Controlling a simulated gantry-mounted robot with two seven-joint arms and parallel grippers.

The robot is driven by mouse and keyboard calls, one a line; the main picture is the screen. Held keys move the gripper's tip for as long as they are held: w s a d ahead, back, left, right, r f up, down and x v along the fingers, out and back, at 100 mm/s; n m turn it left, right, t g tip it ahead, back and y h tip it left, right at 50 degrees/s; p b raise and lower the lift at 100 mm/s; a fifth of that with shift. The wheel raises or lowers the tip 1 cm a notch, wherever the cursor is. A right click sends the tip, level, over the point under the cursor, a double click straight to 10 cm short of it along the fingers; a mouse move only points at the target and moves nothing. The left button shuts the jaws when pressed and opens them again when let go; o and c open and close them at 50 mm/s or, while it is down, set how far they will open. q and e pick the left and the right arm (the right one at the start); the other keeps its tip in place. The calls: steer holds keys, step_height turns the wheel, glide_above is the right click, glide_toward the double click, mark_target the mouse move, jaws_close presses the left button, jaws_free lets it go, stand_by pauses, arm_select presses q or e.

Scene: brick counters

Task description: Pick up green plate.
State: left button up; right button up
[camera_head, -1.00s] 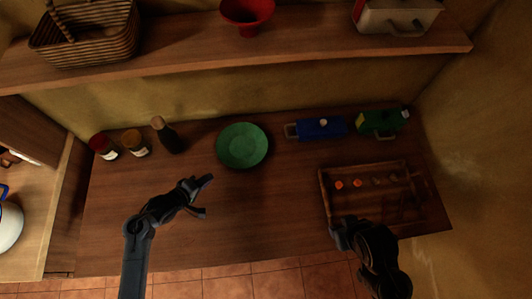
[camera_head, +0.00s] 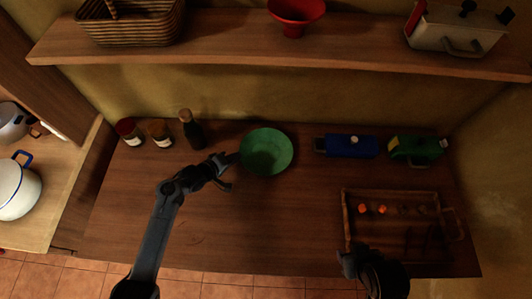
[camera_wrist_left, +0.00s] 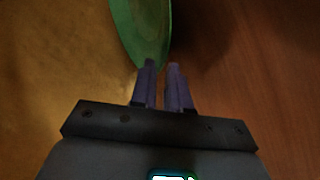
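In the left wrist view, part of the green plate (camera_wrist_left: 140,25) shows at the top, close beyond the fingertips.
A dark bottle (camera_head: 191,130) and two jars (camera_head: 159,133) stand left of the plate. A blue container (camera_head: 350,146) and a green container (camera_head: 417,148) are to the right. A wooden tray (camera_head: 392,191) holds small orange items. A shelf (camera_head: 230,58) hangs above. The counter's front middle is clear.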

arm_select(q)
steer(key=shift+x, duration=1.6)
steer(key=shift+a, duration=0.15)
steer(key=shift+c, duration=0.5)
jaws_close()
